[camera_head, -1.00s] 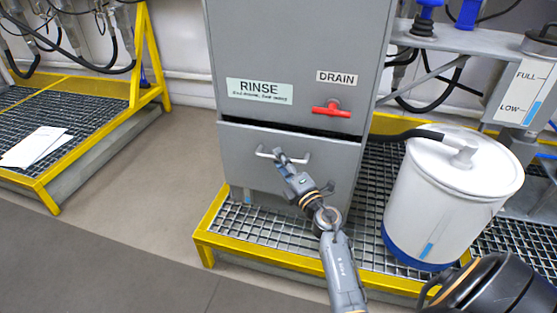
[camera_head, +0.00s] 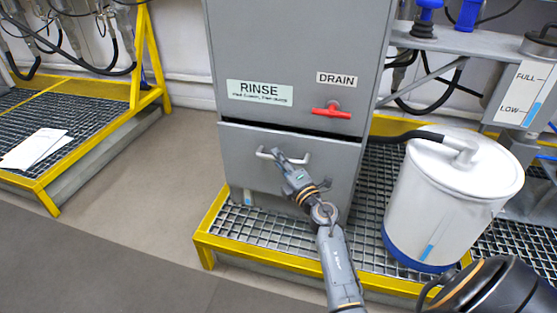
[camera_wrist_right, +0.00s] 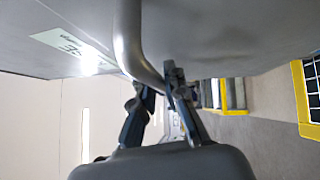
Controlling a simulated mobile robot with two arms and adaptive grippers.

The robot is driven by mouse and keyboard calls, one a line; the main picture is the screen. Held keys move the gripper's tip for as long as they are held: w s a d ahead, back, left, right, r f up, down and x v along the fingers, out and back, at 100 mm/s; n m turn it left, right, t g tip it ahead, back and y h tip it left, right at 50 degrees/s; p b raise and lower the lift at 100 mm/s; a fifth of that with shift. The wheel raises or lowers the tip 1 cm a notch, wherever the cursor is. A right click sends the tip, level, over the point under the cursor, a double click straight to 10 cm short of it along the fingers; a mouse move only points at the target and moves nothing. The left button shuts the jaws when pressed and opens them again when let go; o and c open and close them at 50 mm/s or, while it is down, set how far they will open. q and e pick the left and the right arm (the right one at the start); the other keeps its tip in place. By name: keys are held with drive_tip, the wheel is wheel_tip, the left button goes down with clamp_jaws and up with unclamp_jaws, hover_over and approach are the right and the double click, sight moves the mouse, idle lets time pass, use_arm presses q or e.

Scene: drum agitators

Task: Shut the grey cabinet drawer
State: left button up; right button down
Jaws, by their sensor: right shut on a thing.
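The grey cabinet (camera_head: 300,50) stands on a yellow-edged grating. Its drawer (camera_head: 235,165) is at the bottom, with a dark gap along its top edge, widest toward the right. The drawer's pale bar handle (camera_head: 266,154) is on its front. My right gripper (camera_head: 280,158) is at the handle, its fingers shut around the bar. In the right wrist view the handle (camera_wrist_right: 128,35) curves down between the two fingers of my right gripper (camera_wrist_right: 160,88). My left gripper is not in view.
A red drain handle (camera_head: 332,110) sticks out above the drawer. A white drum (camera_head: 435,200) with a black hose stands to the right on the grating (camera_head: 290,230). Another yellow-framed platform (camera_head: 50,190) with papers is at left. The floor between is clear.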

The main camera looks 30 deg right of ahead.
sight(282, 150)
drive_tip(key=w+d, duration=0.2)
drive_tip(key=d, duration=0.1)
drive_tip(key=shift+w, duration=0.2)
drive_tip(key=shift+r, duration=0.1)
drive_tip(key=c, duration=1.7)
unclamp_jaws()
drive_tip(key=o, duration=0.3)
drive_tip(key=shift+w, duration=0.1)
drive_tip(key=shift+o, duration=0.2)
drive_tip(key=s+f, duration=0.1)
drive_tip(key=s, duration=1.1)
drive_tip(key=shift+a+f, duration=0.4)
